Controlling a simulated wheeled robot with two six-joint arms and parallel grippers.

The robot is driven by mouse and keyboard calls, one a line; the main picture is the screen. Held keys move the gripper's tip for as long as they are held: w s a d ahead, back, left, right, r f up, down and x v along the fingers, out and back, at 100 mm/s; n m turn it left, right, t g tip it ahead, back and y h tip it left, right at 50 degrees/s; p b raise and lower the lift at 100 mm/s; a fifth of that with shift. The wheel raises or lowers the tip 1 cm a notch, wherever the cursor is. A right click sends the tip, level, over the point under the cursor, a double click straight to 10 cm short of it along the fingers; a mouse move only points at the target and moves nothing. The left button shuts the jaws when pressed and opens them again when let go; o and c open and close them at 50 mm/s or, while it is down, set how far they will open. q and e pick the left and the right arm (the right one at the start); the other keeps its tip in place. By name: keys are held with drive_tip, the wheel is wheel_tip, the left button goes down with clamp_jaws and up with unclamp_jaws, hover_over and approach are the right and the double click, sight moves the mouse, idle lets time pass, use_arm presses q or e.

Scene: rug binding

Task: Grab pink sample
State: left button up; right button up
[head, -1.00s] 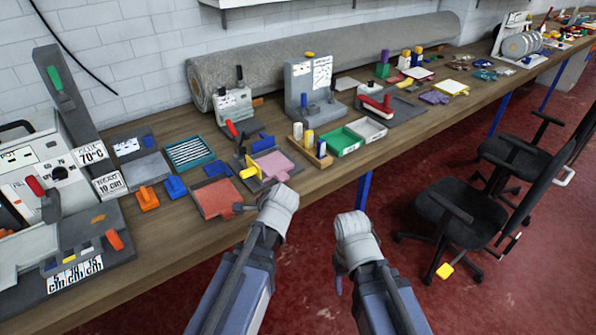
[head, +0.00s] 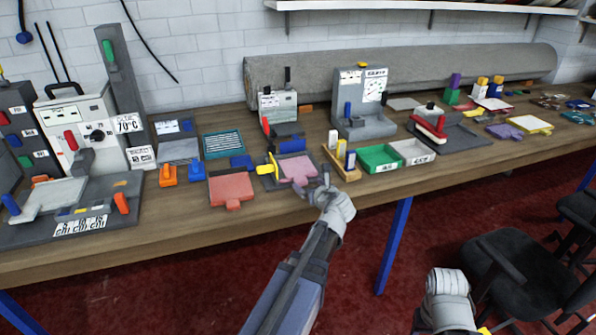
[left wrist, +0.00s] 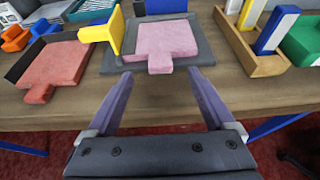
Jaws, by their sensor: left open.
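The pink sample (head: 299,169) is a flat square with a short tab toward the table's front edge. It lies on a dark grey plate beside a yellow handle (head: 272,167). It also shows in the left wrist view (left wrist: 167,38), tab pointing at me. My left gripper (head: 318,187) is open and empty at the bench front, just right of and in front of the sample. In the left wrist view its fingers (left wrist: 160,74) point at the tab, one toward each side and short of it. My right gripper (head: 445,300) hangs low at the right; its fingers are not clear.
A wooden block holder (head: 346,173) and a green bin (head: 380,158) stand close on the right. A black chair (head: 520,275) is at lower right. A rolled rug (head: 420,72) lies behind.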

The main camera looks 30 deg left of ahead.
sight(301, 180)
use_arm(q)
drive_tip(key=shift+x, duration=1.05)
drive_tip(key=b+x, duration=0.1)
drive_tip(key=x, duration=0.1)
drive_tip(key=b+x, duration=0.1)
drive_tip(key=x, duration=0.1)
drive_tip(key=shift+w+a+f+b, duration=0.1)
drive_tip(key=shift+f+b, duration=0.2)
drive_tip(key=shift+f, duration=0.05)
drive_tip(key=shift+w+a, duration=0.2)
drive_tip(key=shift+a, duration=0.15)
drive_tip(key=shift+c, duration=0.3)
clamp_jaws()
